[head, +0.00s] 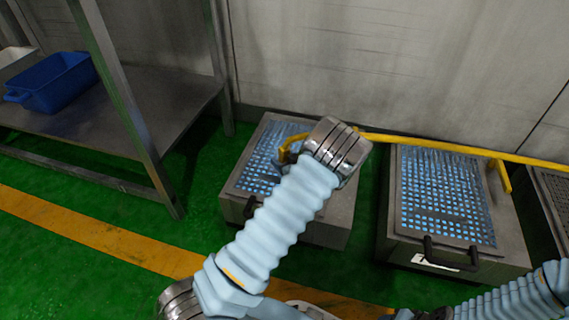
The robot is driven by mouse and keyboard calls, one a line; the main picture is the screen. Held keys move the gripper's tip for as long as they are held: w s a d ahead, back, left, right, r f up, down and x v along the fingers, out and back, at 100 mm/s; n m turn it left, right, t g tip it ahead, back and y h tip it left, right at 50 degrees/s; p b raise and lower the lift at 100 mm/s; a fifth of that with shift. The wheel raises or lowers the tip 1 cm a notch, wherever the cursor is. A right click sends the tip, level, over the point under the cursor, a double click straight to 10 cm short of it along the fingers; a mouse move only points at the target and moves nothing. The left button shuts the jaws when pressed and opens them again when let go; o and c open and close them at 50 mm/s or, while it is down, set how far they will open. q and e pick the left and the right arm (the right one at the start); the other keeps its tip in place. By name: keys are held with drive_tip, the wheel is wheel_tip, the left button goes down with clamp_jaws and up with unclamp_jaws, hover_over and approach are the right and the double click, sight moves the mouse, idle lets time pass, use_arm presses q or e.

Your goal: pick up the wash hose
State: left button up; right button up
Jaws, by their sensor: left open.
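I cannot make out a wash hose with certainty in the head view. My left arm, in a pale blue ribbed sleeve, reaches up from the bottom to a metal wrist over the left perforated unit. My left gripper (290,155) is open and shows only in part beside the wrist, above the left perforated top (262,170). The wrist hides much of it, and I see nothing held. My right arm's sleeve shows at the lower right, and its gripper is not in view.
A second perforated unit (445,200) with a black handle (450,255) stands to the right. A metal table (110,125) with a blue bin (55,82) is at left. Green floor (60,245) is clear.

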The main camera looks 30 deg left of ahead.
sight(287, 153)
use_arm(q)
drive_tip(key=shift+w+a+f, duration=0.1)
drive_tip(key=shift+w+a, duration=0.05)
drive_tip(key=shift+a, duration=0.15)
clamp_jaws()
drive_tip(key=shift+r, duration=0.4)
wheel_tip(287, 153, up, 3)
drive_tip(key=shift+d+r+p, duration=0.1)
drive_tip(key=shift+p, duration=0.5)
drive_tip(key=d+r+p, duration=0.3)
drive_tip(key=d+r, duration=0.6)
drive_tip(key=d, duration=0.5)
drive_tip(key=shift+s, duration=0.4)
